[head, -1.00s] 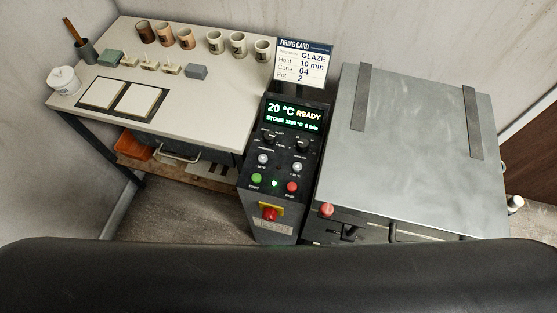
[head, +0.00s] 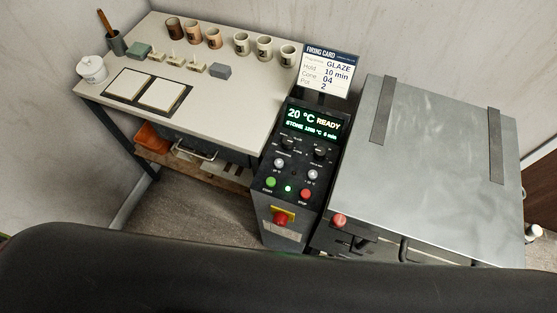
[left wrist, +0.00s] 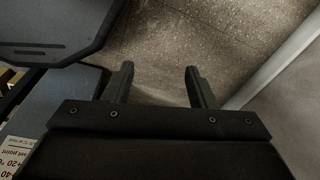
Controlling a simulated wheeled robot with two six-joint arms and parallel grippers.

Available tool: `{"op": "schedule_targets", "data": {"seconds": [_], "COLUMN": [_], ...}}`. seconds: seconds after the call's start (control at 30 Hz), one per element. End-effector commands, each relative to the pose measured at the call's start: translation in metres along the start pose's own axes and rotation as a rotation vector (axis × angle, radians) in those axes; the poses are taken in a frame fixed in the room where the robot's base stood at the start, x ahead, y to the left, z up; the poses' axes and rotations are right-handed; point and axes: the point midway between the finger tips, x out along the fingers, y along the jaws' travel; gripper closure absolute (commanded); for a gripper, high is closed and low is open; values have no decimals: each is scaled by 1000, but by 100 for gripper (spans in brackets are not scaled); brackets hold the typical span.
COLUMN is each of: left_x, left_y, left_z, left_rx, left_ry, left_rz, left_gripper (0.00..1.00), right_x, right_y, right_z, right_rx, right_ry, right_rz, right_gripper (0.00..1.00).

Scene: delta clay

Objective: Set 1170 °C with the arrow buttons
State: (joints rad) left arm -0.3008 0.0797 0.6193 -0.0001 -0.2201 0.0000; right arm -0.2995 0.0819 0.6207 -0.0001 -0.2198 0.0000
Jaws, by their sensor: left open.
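The kiln controller (head: 290,215) stands in the middle of the head view. Its green display (head: 313,122) reads 20 °C READY, with a smaller line that seems to say STONE, about 1200 °C and some minutes. Two pale arrow buttons sit below the knobs, a left one (head: 279,162) and a right one (head: 312,174). The firing card (head: 327,72) above reads GLAZE, Hold 10 min, Cone 04, Pot 2. My left gripper (left wrist: 158,75) shows in the left wrist view, open and empty above the floor, away from the buttons. My right gripper is out of view.
Green (head: 270,183) and red (head: 305,195) buttons and a red emergency knob (head: 280,218) lie below the arrows. The closed kiln (head: 430,150) stands right. A table (head: 225,105) with cups and tiles stands left. A dark surface fills the head view's bottom.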

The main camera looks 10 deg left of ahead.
Motion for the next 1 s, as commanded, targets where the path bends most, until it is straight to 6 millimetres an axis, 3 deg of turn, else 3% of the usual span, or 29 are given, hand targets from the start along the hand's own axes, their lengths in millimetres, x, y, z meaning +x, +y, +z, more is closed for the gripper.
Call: {"op": "schedule_targets", "data": {"seconds": [0.1,0.5,1.0], "left_x": [0,0,0], "left_y": [0,0,0], "left_z": [0,-1,-1], "left_rx": [0,0,0], "left_ry": [0,1,2], "left_rz": [0,0,0], "left_gripper": [49,100,100], "right_x": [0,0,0], "right_y": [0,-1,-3], "right_z": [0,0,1], "right_rx": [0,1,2], "right_ry": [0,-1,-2], "right_rz": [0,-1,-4], "right_gripper": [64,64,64]}}
